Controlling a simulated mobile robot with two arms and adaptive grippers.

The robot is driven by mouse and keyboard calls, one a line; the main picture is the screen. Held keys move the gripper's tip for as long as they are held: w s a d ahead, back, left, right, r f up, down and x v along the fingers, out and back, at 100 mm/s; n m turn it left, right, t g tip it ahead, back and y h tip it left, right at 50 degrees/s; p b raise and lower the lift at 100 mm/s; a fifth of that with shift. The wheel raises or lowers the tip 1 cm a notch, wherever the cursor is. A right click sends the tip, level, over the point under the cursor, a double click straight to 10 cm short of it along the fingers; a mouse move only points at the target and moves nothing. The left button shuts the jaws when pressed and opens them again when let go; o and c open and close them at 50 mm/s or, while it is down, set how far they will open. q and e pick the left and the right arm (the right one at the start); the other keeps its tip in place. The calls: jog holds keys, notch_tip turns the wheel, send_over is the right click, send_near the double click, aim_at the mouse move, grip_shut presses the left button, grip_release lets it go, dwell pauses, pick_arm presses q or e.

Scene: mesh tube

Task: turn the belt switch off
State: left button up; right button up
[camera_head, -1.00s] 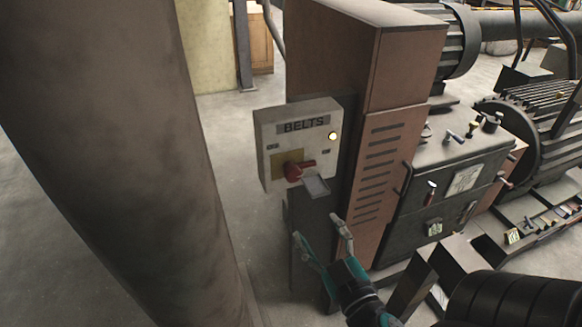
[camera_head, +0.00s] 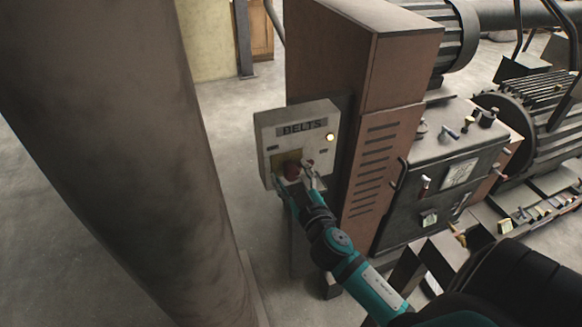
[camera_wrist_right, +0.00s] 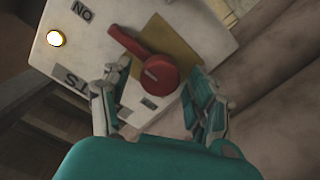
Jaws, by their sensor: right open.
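The belt switch is a pale box (camera_head: 262,138) labelled BELTS, mounted by the brown cabinet, with a lit lamp (camera_head: 330,137). Its red knob (camera_head: 291,171) sits on a yellow plate and is partly hidden by my fingers in the head view. In the right wrist view the red knob (camera_wrist_right: 160,75) shows clearly, its handle pointing up and left toward the ON label (camera_wrist_right: 82,10). My right gripper (camera_head: 294,180) is open at the knob, its fingers (camera_wrist_right: 157,84) on either side of the hub; I cannot tell whether they touch it. My left gripper is out of view.
A thick brown column (camera_head: 120,130) fills the left. The brown cabinet (camera_head: 335,60) stands behind the box, with a dark machine panel (camera_head: 440,170) carrying small levers to its right. Open floor (camera_head: 235,130) lies between column and cabinet.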

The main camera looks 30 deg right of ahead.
jog(key=shift+w+d, duration=0.15)
jog(key=shift+w, duration=0.35)
jog(key=c, duration=1.2)
